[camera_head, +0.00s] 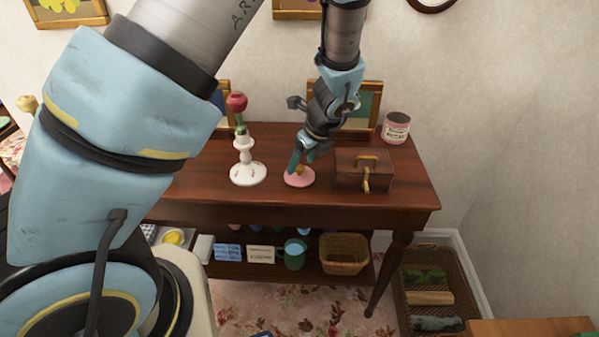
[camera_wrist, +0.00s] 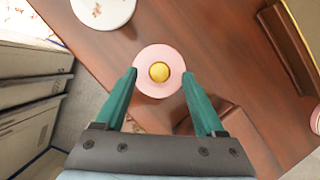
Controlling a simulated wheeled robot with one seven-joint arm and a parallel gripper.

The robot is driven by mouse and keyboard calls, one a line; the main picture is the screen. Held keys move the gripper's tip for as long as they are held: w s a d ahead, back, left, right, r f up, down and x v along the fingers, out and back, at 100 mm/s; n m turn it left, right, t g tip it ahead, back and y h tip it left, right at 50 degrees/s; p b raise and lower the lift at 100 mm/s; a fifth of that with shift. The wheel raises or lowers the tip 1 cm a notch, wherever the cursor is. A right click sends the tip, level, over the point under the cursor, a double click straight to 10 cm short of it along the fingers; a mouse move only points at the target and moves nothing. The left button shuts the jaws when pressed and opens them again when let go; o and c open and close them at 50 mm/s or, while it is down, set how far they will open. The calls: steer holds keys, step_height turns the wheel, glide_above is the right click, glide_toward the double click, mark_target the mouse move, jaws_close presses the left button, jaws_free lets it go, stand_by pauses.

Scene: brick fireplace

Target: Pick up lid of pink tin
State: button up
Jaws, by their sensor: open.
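The pink lid (camera_head: 300,179) with a gold knob lies flat on the wooden table near its front edge. In the wrist view the round pink lid (camera_wrist: 145,83) sits just ahead of my fingertips, with its yellow knob (camera_wrist: 159,72) in the middle. My gripper (camera_head: 299,160) is directly above the lid, pointing down. In the wrist view my gripper (camera_wrist: 160,76) is open, its two green fingers on either side of the lid, with nothing held. The pink tin (camera_head: 396,127) stands at the back right of the table; whether its top is open I cannot tell.
A brown wooden box (camera_head: 362,172) with a brass clasp sits close on the right. Picture frames lean at the back wall. The lower shelf holds a mug (camera_head: 294,254) and basket (camera_head: 344,254).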

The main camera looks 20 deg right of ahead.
steer(key=shift+x, duration=1.1)
steer(key=shift+c, duration=0.3)
jaws_close()
